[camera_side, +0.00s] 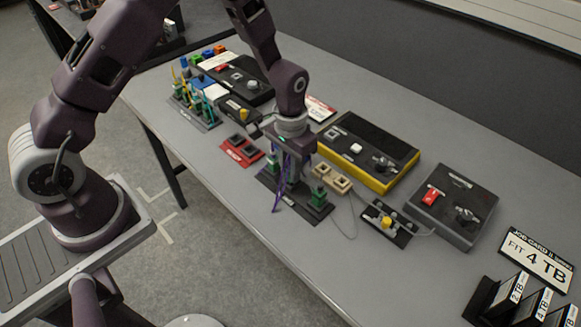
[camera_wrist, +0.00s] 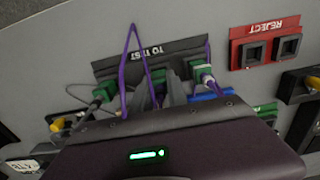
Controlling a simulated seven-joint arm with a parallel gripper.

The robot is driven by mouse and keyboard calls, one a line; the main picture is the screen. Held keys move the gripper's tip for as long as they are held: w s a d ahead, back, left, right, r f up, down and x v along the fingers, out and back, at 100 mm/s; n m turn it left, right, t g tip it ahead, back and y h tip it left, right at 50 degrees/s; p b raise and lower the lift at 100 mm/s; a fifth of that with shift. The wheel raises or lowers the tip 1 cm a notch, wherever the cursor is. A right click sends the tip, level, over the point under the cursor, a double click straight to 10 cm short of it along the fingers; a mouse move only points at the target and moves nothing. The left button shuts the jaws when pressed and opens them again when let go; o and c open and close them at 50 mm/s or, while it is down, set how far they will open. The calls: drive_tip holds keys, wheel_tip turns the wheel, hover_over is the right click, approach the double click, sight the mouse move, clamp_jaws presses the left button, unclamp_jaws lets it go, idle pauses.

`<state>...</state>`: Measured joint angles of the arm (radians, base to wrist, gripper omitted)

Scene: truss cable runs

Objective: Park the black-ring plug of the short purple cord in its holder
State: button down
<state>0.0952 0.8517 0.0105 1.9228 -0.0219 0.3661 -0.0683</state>
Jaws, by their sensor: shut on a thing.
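My gripper (camera_side: 291,158) is over the dark "TO TEST" rack, pointing down among purple cords (camera_side: 283,180). In the wrist view its grey fingers (camera_wrist: 176,90) are close together beside the rack's green holders. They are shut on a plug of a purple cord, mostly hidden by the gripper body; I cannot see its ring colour. A thin purple cord (camera_wrist: 130,58) loops up at the left of the fingers. Another purple cord (camera_wrist: 207,66) rises from a white-ringed plug at the right green holder (camera_wrist: 198,72). A black plug (camera_wrist: 104,93) is by the left green holder.
The "TO TEST" rack (camera_side: 317,212) stands on the grey table. The red REJECT block (camera_side: 241,151) is to its left, a beige two-socket block (camera_side: 332,179) to its right. A black-and-yellow box (camera_side: 366,150) stands behind. Table in front of the rack is clear.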

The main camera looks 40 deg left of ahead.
drive_tip(key=shift+f, duration=0.45)
idle(0.7)
drive_tip(key=c, duration=1.2)
unclamp_jaws()
drive_tip(key=shift+r, duration=2.55)
drive_tip(key=shift+r, duration=2)
